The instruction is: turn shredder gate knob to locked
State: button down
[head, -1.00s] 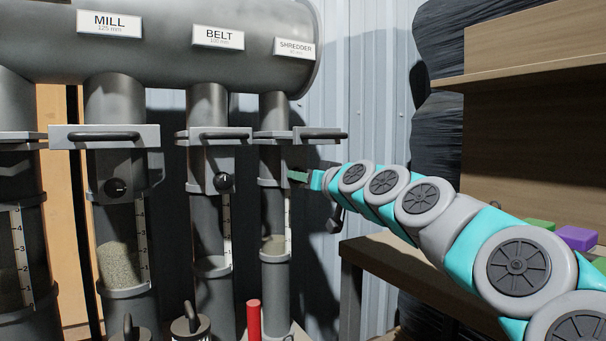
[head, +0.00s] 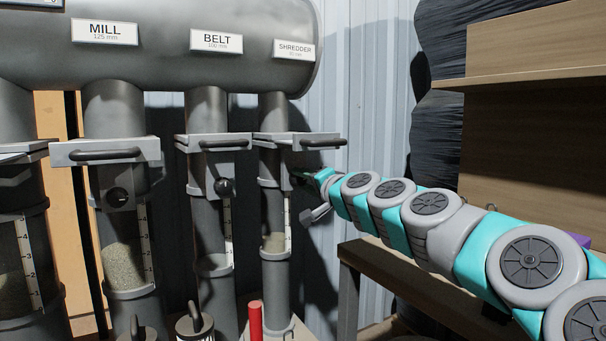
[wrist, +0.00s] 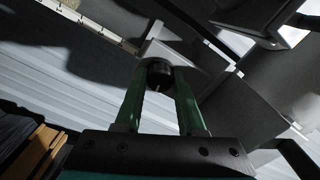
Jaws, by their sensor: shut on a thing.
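The shredder pipe (head: 274,215) hangs at the right of the row, under the SHREDDER label (head: 294,50). Its gate has a flat slide with a dark handle (head: 320,142). My gripper (head: 302,176) is at the right side of that gate, and the knob is mostly hidden there in the head view. In the wrist view the round black knob (wrist: 158,74) sits between the two green fingers of my gripper (wrist: 159,88), which are shut on it. A small light mark shows on the knob's face. I cannot tell whether it stands at locked.
The BELT pipe (head: 206,240) and MILL pipe (head: 122,235) stand to the left, each with its own gate and knob. A red cylinder (head: 255,320) stands below. A wooden bench (head: 375,262) lies under my arm at the right.

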jog(key=shift+m+p, duration=0.55)
jog(key=shift+m, duration=0.55)
jog(key=c, duration=0.5)
grip_release()
jog(key=v, duration=0.7)
jog(key=shift+s+d, duration=0.25)
jog(key=shift+s, duration=0.1)
jog(key=shift+f, duration=0.1)
